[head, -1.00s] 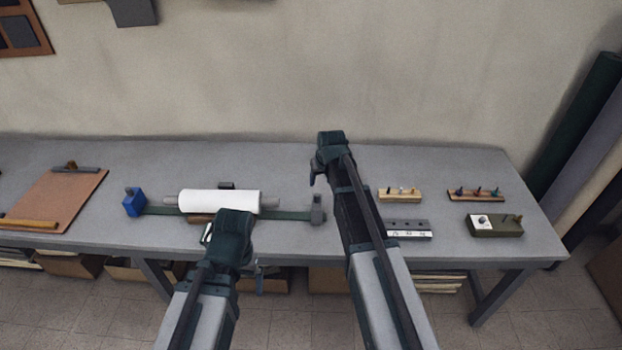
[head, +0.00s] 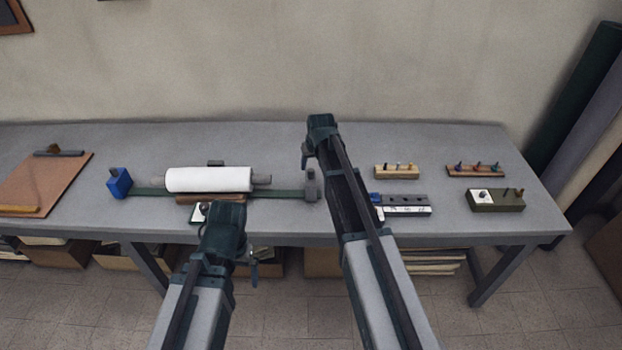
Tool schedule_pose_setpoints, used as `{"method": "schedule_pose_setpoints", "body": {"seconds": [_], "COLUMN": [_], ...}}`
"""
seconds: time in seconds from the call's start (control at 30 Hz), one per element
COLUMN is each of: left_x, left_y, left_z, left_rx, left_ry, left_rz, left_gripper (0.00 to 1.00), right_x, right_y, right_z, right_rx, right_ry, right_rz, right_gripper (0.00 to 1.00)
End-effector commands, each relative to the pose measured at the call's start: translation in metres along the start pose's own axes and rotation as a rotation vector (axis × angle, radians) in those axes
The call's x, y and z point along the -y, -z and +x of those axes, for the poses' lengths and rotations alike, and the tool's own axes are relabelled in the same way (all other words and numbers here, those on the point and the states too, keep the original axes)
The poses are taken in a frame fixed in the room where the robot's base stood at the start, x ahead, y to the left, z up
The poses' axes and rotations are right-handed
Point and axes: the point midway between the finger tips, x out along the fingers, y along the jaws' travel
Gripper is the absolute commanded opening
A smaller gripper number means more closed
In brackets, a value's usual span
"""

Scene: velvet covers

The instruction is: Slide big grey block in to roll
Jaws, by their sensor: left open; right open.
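A white roll (head: 209,180) lies across a green rail (head: 282,193) on the grey table, with grey rod ends sticking out at both sides. The big grey block (head: 311,188) stands upright at the rail's right end, apart from the roll. A blue block (head: 119,184) stands at the left end. My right gripper (head: 312,148) is open, above and behind the grey block in the picture, not visibly touching it. My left gripper (head: 226,213) is open in front of the roll, near the table's front edge; its fingers are mostly hidden by its own body.
Wooden peg holders (head: 397,172) and (head: 475,171), a grey slotted tray (head: 405,207) and a dark green box (head: 495,200) sit at the right. A brown board (head: 45,185) lies at the left. The back of the table is clear.

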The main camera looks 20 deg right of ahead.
Motion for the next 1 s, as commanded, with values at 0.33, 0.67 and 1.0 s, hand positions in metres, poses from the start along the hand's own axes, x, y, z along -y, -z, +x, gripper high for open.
{"method": "schedule_pose_setpoints", "body": {"seconds": [0.33, 0.67, 1.0], "left_x": [-0.005, -0.005, -0.005], "left_y": [0.003, 0.003, 0.003], "left_z": [0.048, 0.050, 0.050], "left_rx": [0.000, 0.000, 0.000], "left_ry": [0.000, 0.000, 0.000], "left_rz": [0.000, 0.000, 0.000], "left_gripper": [1.00, 1.00, 1.00], "right_x": [0.000, 0.000, 0.000], "right_y": [-0.001, 0.000, 0.000], "right_z": [0.052, 0.055, 0.055], "right_rx": [0.000, 0.000, 0.000], "right_ry": [0.000, 0.000, 0.000], "right_rz": [0.000, 0.000, 0.000], "right_gripper": [0.59, 0.59, 0.09]}}
